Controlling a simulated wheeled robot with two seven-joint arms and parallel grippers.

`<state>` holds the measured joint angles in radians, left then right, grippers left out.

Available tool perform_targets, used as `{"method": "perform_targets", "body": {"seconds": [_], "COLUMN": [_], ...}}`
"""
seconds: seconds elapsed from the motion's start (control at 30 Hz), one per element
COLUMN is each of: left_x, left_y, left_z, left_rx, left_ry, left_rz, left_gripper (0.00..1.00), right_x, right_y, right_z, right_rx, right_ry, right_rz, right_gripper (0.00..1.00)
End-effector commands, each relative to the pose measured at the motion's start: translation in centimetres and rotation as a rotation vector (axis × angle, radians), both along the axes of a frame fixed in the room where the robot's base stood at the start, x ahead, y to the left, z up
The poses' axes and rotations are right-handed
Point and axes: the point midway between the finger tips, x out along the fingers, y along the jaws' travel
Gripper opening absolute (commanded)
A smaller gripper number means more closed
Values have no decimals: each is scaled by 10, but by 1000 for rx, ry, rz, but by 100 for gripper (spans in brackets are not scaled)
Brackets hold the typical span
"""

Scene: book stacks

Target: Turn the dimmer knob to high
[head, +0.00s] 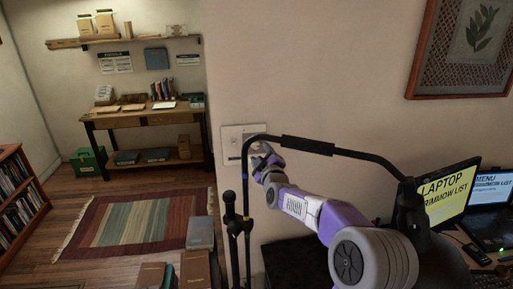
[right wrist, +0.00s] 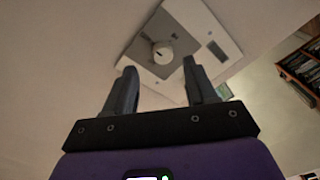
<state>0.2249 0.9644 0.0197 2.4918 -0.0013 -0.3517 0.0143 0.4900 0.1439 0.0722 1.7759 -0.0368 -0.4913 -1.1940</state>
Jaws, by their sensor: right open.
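The dimmer's wall plate (head: 231,141) is mounted on the wall left of my right gripper (head: 259,156) in the head view. In the right wrist view, the white plate (right wrist: 216,35) has a grey panel, and the round white dimmer knob (right wrist: 162,53) sticks out of it. A small dark mark shows on the knob; I cannot read its setting. My right gripper (right wrist: 160,68) is open, with its two dark fingers apart and nothing between them. The knob appears ahead of the gap between the fingertips, apparently not touched. My left gripper is not in view.
A black curved bar (head: 307,146) crosses in front of the wall beside my right arm. Laptops (head: 447,195) stand at the right, below a framed picture (head: 466,47). Books (head: 200,233) are stacked at bottom centre. A striped rug (head: 138,222) lies on open floor at the left.

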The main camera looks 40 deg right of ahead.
Motion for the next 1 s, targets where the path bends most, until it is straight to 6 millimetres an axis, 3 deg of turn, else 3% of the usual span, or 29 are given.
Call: {"method": "perform_targets", "body": {"seconds": [0.3, 0.67, 1.0], "left_x": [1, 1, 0], "left_y": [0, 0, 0], "left_z": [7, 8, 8], "left_rx": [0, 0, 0], "left_ry": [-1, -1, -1], "left_rz": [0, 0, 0], "left_gripper": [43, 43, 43], "right_x": [34, 39, 39], "right_y": [-15, -17, -17], "right_z": [0, -1, 0], "right_rx": [1, 1, 1], "right_ry": [1, 0, 0], "right_rz": [0, 1, 1], "right_gripper": [56, 56, 7]}}
